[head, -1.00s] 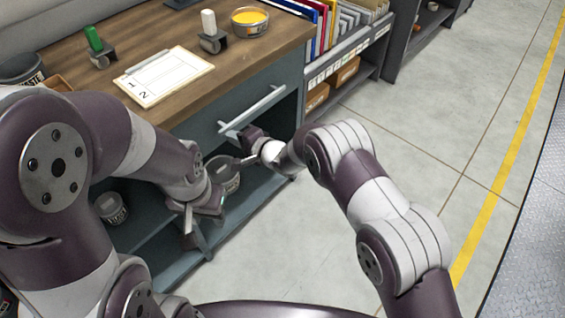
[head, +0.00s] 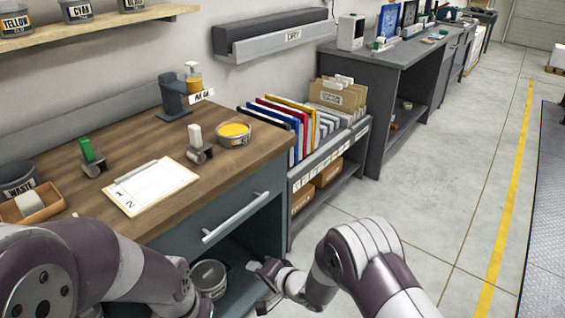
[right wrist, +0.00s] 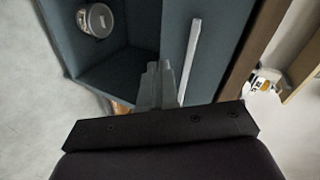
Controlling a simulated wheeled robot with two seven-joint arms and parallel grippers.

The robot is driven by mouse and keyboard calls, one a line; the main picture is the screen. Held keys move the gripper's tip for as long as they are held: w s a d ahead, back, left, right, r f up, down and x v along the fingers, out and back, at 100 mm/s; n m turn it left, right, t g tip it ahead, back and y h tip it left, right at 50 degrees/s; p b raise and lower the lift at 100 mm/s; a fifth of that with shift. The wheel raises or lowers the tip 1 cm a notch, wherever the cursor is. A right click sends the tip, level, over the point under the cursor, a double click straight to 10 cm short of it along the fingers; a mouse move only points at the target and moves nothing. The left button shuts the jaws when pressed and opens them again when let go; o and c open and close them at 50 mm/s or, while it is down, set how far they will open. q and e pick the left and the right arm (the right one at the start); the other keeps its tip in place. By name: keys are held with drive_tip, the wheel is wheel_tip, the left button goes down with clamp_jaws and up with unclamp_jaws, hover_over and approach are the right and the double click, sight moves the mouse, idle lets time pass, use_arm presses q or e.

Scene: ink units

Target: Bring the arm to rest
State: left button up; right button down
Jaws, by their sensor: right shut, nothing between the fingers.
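My right arm comes in from the lower right in the head view. Its right gripper (head: 254,268) is small there, low in front of the bench's open shelf. In the right wrist view the fingers (right wrist: 158,86) are together with nothing between them, apart from the drawer handle (right wrist: 190,60). My left arm (head: 125,262) runs along the lower left of the head view, and its gripper is outside the frame.
The bench's drawer, with its long handle (head: 235,217), looks shut. A grey tin (head: 210,278) stands on the shelf below. On the bench top are a clipboard (head: 150,187), a yellow ink tin (head: 233,134) and rollers. Clear floor (head: 430,190) lies to the right.

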drive_tip(key=s+d+f+n+g+h, duration=0.2)
drive_tip(key=s+d+h, duration=0.15)
drive_tip(key=d, duration=0.25)
drive_tip(key=s+d+f+n+g+h, duration=0.1)
drive_tip(key=s+d+f+n+h, duration=0.2)
drive_tip(key=d, duration=0.4)
drive_tip(key=s+d+r+n+g+h, duration=0.2)
drive_tip(key=s+d+r+g+h, duration=0.3)
drive_tip(key=s+d, duration=0.4)
drive_tip(key=s+d+r+y, duration=0.1)
drive_tip(key=s+d+r, duration=0.3)
drive_tip(key=s+r, duration=0.35)
wheel_tip(320, 180, up, 14)
drive_tip(key=d+m+t+p, duration=0.1)
drive_tip(key=d+m+p, duration=0.1)
drive_tip(key=p, duration=1)
drive_tip(key=shift+w+r, duration=0.25)
drive_tip(key=shift+w, duration=0.15)
